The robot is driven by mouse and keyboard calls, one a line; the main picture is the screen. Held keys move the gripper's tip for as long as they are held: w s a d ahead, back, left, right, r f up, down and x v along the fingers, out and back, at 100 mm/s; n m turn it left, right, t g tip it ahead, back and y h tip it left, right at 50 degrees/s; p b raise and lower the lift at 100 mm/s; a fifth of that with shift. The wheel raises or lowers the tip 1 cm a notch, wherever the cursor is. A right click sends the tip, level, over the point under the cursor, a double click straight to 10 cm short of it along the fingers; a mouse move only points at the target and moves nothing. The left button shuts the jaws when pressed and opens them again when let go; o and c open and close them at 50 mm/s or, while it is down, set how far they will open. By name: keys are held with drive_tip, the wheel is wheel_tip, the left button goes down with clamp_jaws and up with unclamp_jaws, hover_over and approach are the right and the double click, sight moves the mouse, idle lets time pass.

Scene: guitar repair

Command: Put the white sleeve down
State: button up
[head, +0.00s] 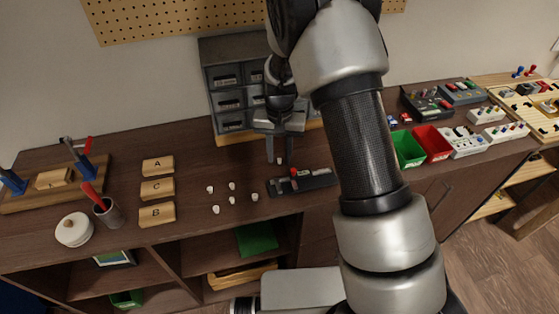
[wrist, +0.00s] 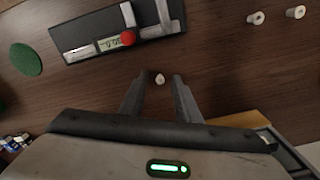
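A small white sleeve (wrist: 160,79) shows between my fingertips in the wrist view, with a gap to each finger. It looks to be on the brown bench top, standing on its end. It also shows in the head view (head: 281,160), just below my fingers. My gripper (wrist: 161,76) is open and points down over the bench; it also shows in the head view (head: 276,160). Several other white sleeves stand to the left in the head view, one of them nearest the gauge (head: 254,197). Two sleeves show at the wrist view's top right (wrist: 256,18).
A dark measuring gauge (head: 315,182) with a display and red knob lies close to my fingers. Grey drawers (head: 230,100) stand behind. Wooden blocks marked A (head: 158,167), C and B lie left. Green (head: 408,148) and red (head: 432,144) bins are right.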

drive_tip(key=shift+f, duration=0.15)
clamp_jaws()
idle(0.4)
